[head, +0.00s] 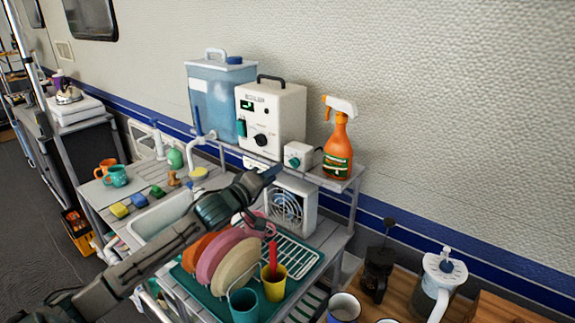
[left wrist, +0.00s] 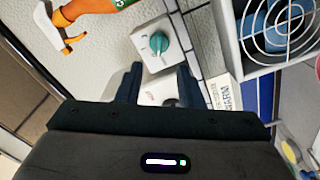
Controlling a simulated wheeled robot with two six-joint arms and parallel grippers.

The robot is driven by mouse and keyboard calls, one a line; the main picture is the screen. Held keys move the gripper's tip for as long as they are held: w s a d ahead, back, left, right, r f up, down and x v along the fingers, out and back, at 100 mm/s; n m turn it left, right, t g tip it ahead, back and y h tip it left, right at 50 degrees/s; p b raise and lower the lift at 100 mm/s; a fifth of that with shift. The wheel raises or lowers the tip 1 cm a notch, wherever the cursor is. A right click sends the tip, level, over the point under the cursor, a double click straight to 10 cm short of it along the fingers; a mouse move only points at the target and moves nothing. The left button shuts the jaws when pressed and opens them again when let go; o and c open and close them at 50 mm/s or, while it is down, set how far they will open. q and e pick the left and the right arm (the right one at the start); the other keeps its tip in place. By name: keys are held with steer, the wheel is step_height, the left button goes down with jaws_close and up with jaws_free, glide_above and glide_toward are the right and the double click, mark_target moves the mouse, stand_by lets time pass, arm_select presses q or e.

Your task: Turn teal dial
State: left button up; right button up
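The teal dial (head: 294,161) is on the front of a small white box (head: 302,151) on the shelf above the counter. In the left wrist view the teal dial (left wrist: 159,43) shows large on the white box, beyond the fingertips. My left gripper (head: 273,172) is in front of the shelf, just below and left of the box in the head view. In the left wrist view its two fingers (left wrist: 160,82) are apart with nothing held between them, and the dial appears clear of them. My right gripper is in neither view.
An orange spray bottle (head: 337,142) stands right of the box. A larger white device (head: 277,108) with a black knob and a blue water container (head: 218,100) stand to its left. A fan (head: 287,208) and a dish rack with plates (head: 237,263) are below.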

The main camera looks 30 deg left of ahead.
mark_target(290, 164)
arm_select(q)
steer(key=shift+w+d+p, duration=0.15)
steer(key=shift+w+p, duration=0.2)
steer(key=shift+w, duration=1.4)
steer(key=shift+w+d+p, duration=0.15)
steer(key=shift+w+p, duration=0.2)
steer(key=shift+w, duration=1.35)
steer(key=c, duration=0.7)
